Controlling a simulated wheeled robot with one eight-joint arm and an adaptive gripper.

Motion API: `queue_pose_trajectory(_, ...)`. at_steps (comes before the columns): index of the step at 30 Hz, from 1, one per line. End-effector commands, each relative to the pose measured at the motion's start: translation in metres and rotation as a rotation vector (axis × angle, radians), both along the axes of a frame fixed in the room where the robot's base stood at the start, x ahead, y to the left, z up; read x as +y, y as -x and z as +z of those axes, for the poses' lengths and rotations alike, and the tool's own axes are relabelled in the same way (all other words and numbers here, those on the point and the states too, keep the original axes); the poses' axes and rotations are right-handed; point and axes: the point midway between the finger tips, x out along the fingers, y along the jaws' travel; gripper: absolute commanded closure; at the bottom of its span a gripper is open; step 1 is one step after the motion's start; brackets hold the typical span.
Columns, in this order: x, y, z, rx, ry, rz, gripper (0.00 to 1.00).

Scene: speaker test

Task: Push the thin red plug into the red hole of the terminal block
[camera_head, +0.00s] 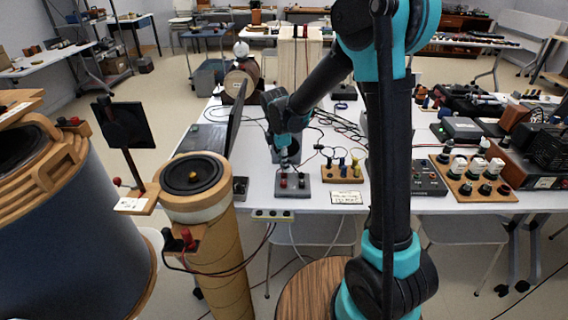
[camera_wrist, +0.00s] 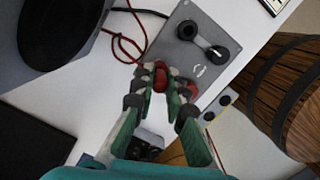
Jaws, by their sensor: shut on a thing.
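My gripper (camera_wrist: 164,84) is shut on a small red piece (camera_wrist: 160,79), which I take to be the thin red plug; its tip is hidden. The grey terminal block (camera_wrist: 190,58) lies just beyond the fingertips in the wrist view, with two black knobs on it. Another red part (camera_wrist: 190,89) shows beside the right finger, partly covered. I cannot make out the red hole. In the head view my gripper (camera_head: 284,163) points down, over or just behind the grey block (camera_head: 292,192), which carries a red post. I cannot tell whether plug and block touch.
A wooden block with several posts (camera_head: 342,173) stands right of the terminal block. A dark screen (camera_head: 236,115) stands to the left. Red and black leads (camera_wrist: 128,42) lie on the white table (camera_head: 262,205). A tall cardboard column (camera_head: 213,250) stands before the table's front edge.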

Motion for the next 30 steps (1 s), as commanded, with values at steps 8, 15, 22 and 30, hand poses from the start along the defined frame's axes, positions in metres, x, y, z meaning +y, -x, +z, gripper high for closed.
queue_pose_trajectory(8,0.0,0.0,-0.005,0.0,0.0,0.0,1.0)
queue_pose_trajectory(15,0.0,0.0,-0.009,0.0,0.0,0.0,1.0)
queue_pose_trajectory(22,0.0,0.0,-0.012,0.0,0.0,0.0,0.86)
queue_pose_trajectory(30,0.0,0.0,-0.012,0.0,0.0,0.0,0.63)
